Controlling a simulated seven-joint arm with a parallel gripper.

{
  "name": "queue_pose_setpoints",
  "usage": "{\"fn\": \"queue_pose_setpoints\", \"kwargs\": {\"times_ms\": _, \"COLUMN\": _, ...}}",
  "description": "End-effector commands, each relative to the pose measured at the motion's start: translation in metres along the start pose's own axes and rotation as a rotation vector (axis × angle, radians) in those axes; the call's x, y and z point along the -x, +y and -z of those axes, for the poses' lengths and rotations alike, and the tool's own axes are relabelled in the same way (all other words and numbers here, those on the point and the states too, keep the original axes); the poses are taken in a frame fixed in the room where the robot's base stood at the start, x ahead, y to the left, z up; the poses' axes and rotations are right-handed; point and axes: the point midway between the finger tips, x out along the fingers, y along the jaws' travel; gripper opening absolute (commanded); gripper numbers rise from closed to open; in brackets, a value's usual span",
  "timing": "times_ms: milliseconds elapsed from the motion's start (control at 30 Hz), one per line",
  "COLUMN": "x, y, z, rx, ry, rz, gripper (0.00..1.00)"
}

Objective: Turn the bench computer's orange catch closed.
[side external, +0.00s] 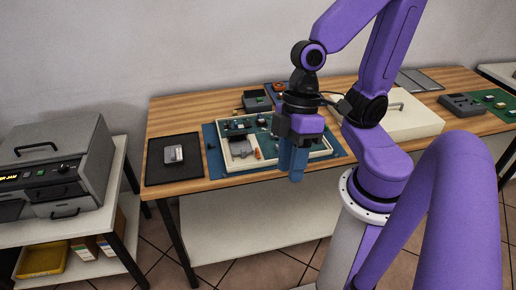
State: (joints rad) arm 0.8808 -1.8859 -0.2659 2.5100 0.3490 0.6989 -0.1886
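The bench computer (325,151), a shallow cream open case with green boards inside, lies on a blue mat at the middle of the wooden table. A small orange piece (259,154) shows near its front edge, to the left of my gripper; it looks like the catch, but its turn position is too small to tell. My gripper (291,178) points down with blue fingers in front of the case's right half. The fingers overlap in this view, so I cannot tell their gap, and nothing shows held between them. They hide part of the case behind.
A black mat (156,173) with a small grey device (174,154) lies at the left. A cream lid with a handle (418,122) lies on the right, behind my arm. A dark box (256,101) stands behind the case. A grey machine (60,165) stands on a separate left table.

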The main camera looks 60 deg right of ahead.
Motion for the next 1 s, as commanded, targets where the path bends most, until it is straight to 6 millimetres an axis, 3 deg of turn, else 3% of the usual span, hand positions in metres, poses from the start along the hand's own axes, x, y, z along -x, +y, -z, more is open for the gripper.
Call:
{"fn": "queue_pose_setpoints", "kwargs": {"times_ms": 133, "x": -0.001, "y": 0.003, "z": 0.043, "rx": -0.155, "ry": 0.188, "rz": 0.081, "gripper": 0.35}}
{"fn": "queue_pose_setpoints", "kwargs": {"times_ms": 267, "x": 0.004, "y": 0.023, "z": 0.077, "rx": -0.312, "ry": 0.355, "rz": 0.086, "gripper": 0.35}}
{"fn": "queue_pose_setpoints", "kwargs": {"times_ms": 400, "x": 0.013, "y": 0.062, "z": 0.102, "rx": -0.5, "ry": 0.51, "rz": 0.029, "gripper": 0.35}}
{"fn": "queue_pose_setpoints", "kwargs": {"times_ms": 500, "x": 0.018, "y": 0.098, "z": 0.109, "rx": -0.645, "ry": 0.595, "rz": -0.048, "gripper": 0.35}}
{"fn": "queue_pose_setpoints", "kwargs": {"times_ms": 633, "x": 0.024, "y": 0.147, "z": 0.102, "rx": -0.843, "ry": 0.663, "rz": -0.181, "gripper": 0.35}}
{"fn": "queue_pose_setpoints", "kwargs": {"times_ms": 733, "x": 0.027, "y": 0.182, "z": 0.083, "rx": -1.003, "ry": 0.674, "rz": -0.298, "gripper": 0.35}}
{"fn": "queue_pose_setpoints", "kwargs": {"times_ms": 900, "x": 0.026, "y": 0.224, "z": 0.032, "rx": -1.278, "ry": 0.6, "rz": -0.498, "gripper": 0.35}}
{"fn": "queue_pose_setpoints", "kwargs": {"times_ms": 1000, "x": 0.023, "y": 0.234, "z": -0.001, "rx": -1.418, "ry": 0.516, "rz": -0.589, "gripper": 0.35}}
